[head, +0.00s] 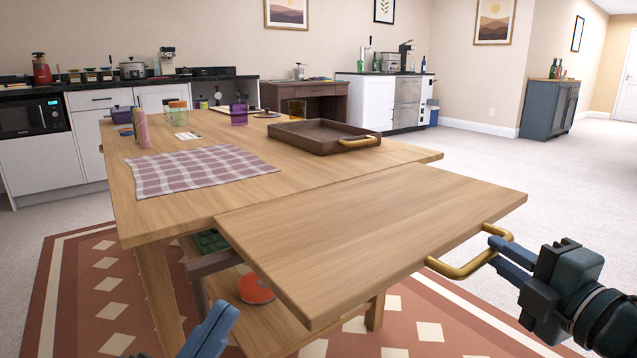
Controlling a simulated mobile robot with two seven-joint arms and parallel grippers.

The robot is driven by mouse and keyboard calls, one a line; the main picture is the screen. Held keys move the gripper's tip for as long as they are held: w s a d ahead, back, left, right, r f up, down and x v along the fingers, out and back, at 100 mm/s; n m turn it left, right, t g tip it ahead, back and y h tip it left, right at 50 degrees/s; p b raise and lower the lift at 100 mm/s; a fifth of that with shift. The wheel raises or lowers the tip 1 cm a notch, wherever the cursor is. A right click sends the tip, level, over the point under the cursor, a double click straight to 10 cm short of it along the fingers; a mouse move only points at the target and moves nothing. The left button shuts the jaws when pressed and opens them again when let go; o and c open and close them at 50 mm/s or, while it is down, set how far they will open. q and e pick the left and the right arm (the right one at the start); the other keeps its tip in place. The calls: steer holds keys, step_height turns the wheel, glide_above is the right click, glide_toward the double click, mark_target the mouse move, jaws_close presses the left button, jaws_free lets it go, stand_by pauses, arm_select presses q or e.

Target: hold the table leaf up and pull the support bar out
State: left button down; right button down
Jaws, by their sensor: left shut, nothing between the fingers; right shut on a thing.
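The wooden table leaf (370,235) extends from the near right side of the table (290,180), raised and roughly level with the top. A brass handle (465,270) is on its right end. My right gripper (499,252) is shut on this handle at the leaf's outer end. My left gripper (213,326) is at the bottom edge, left of the leaf's near corner, shut and empty, apart from the table. The support bar cannot be made out for certain; the leaf hides most of what is under it. A dark wooden piece (212,262) shows beneath the table edge.
A brown tray (320,146) with a brass handle and a checked cloth (200,168) lie on the table. Several cups and small items stand at its far end. A red-orange round thing (255,289) is beneath the leaf. The floor to the right is clear.

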mark_target(200, 317)
arm_select(q)
steer(key=shift+r, duration=0.2)
steer(key=shift+r+p, duration=0.6)
steer(key=shift+p, duration=0.15)
steer(key=c, duration=2.1)
jaws_free()
steer(key=shift+o, duration=0.7)
steer(key=shift+w+a+f+y, duration=0.1)
steer(key=shift+a+f+y, duration=0.05)
steer(key=shift+f+y, duration=0.15)
steer(key=o, duration=0.6)
steer(key=w+a+f+n+g+y, duration=0.1)
steer(key=w+a+f+n+y, duration=0.2)
steer(key=a+f+n+y, duration=0.2)
step_height(200, 317, down, 3)
steer(key=shift+a+r+n+y, duration=0.15)
steer(key=shift+a+n+y, duration=0.35)
steer(key=shift+a, duration=0.5)
steer(key=shift+o, duration=0.5)
steer(key=a+f+n+g+y, duration=0.2)
steer(key=a+f, duration=0.3)
steer(key=shift+a+n+g+y, duration=0.2)
steer(key=shift+n+g+y, duration=0.1)
steer(key=shift+y, duration=0.1)
steer(key=x, duration=1.1)
steer(key=shift+w+f, duration=0.1)
steer(key=shift+f, duration=0.05)
